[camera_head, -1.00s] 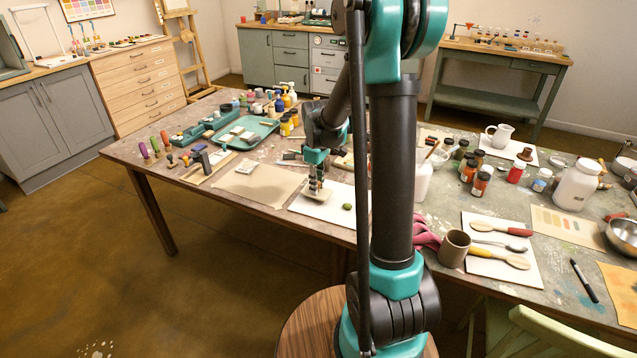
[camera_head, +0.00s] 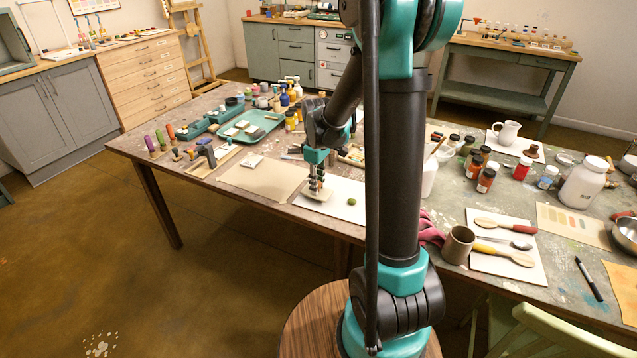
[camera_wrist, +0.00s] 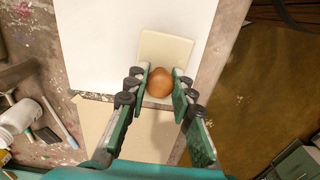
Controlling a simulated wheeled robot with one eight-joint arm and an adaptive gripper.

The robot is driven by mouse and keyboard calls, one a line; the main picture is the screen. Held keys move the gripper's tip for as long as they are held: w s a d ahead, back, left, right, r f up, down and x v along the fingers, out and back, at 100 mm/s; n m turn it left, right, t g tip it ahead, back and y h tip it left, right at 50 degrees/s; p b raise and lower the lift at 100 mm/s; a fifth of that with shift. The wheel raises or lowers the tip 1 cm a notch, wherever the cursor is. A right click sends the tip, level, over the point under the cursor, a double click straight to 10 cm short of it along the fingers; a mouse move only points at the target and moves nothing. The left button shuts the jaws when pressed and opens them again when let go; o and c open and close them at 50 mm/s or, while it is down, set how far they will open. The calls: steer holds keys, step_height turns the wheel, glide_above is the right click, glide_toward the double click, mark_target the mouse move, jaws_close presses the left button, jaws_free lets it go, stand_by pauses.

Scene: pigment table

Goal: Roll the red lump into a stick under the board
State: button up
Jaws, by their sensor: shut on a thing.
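My gripper (camera_wrist: 159,84) is shut on the round wooden knob (camera_wrist: 160,78) of a pale board. The board (camera_wrist: 166,47) lies flat over the edge of a white sheet in the wrist view. It also shows below my gripper (camera_head: 316,178) in the head view. The red lump is not in sight in either view; whether it is under the board cannot be told.
A tan sheet (camera_head: 262,180) lies left of the white one, near the table's front edge. A teal tray (camera_head: 268,122), stamps and bottles stand farther left and back. Jars (camera_head: 486,180), a brown cup (camera_head: 458,245) and spoons are on the right.

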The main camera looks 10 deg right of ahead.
steer(key=shift+w+d, duration=0.65)
steer(key=shift+w, duration=0.2)
steer(key=shift+w+d, duration=0.65)
steer(key=shift+w, duration=0.2)
steer(key=shift+w+d, duration=0.4)
steer(key=shift+w, duration=0.1)
steer(key=shift+s+a+f, duration=0.1)
steer(key=shift+s+a, duration=0.75)
steer(key=shift+s, duration=0.25)
steer(key=shift+s+a, duration=0.85)
steer(key=shift+s, duration=0.25)
steer(key=shift+w+d, duration=0.85)
steer(key=shift+w, duration=0.3)
steer(key=shift+d, duration=0.1)
steer(key=shift+w+d, duration=0.75)
steer(key=shift+w, duration=0.3)
steer(key=shift+s+a, duration=0.45)
steer(key=shift+s, duration=0.15)
